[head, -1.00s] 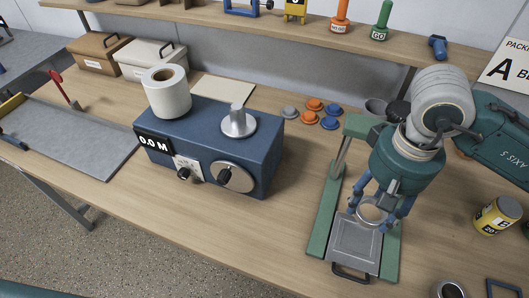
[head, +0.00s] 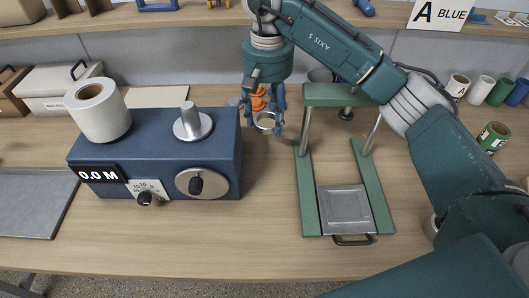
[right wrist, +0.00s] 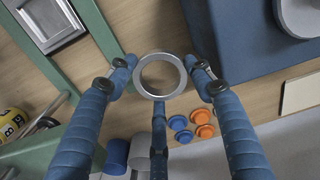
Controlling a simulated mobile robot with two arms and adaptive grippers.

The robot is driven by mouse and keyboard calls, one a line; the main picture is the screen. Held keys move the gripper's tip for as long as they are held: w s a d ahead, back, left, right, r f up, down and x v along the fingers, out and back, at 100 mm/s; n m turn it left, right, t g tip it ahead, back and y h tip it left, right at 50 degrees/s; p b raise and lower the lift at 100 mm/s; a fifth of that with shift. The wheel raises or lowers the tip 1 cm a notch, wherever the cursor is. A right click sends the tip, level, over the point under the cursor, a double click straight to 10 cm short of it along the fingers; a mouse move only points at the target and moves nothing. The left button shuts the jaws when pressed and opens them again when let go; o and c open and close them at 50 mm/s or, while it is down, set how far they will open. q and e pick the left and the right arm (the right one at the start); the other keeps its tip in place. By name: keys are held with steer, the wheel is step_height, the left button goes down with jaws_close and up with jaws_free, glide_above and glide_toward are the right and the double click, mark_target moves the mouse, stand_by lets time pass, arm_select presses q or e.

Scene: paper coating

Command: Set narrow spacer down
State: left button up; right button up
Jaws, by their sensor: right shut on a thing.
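My right gripper (head: 264,112) is shut on a thin silver ring, the narrow spacer (head: 266,130). In the head view it hangs between the blue machine and the green press frame. In the right wrist view the spacer (right wrist: 138,80) is an open ring between the blue fingers of the gripper (right wrist: 160,80), with wood tabletop seen through it. It looks held above the table; its exact height is unclear. Orange (right wrist: 206,131) and blue (right wrist: 178,122) discs lie on the table near it. In the head view the gripper partly hides them. My left gripper is not in view.
The blue machine (head: 150,150) with a paper roll (head: 97,110) stands left. The green press frame (head: 335,95) with a silver plate (head: 345,208) stands right. Bare tabletop (head: 265,200) lies between them. A shelf (head: 180,17) runs along the back.

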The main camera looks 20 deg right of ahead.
steer(key=p, duration=0.2)
glide_above(267, 161)
step_height(267, 161, down, 9)
steer(key=shift+w, duration=0.1)
step_height(267, 161, down, 5)
steer(key=shift+r+p, duration=0.2)
steer(key=shift+p, duration=0.25)
steer(key=shift+f, duration=0.25)
steer(key=o, duration=0.6)
steer(key=shift+f+b, duration=0.1)
steer(key=shift+b, duration=0.2)
steer(key=o, duration=0.5)
steer(key=shift+c, duration=0.2)
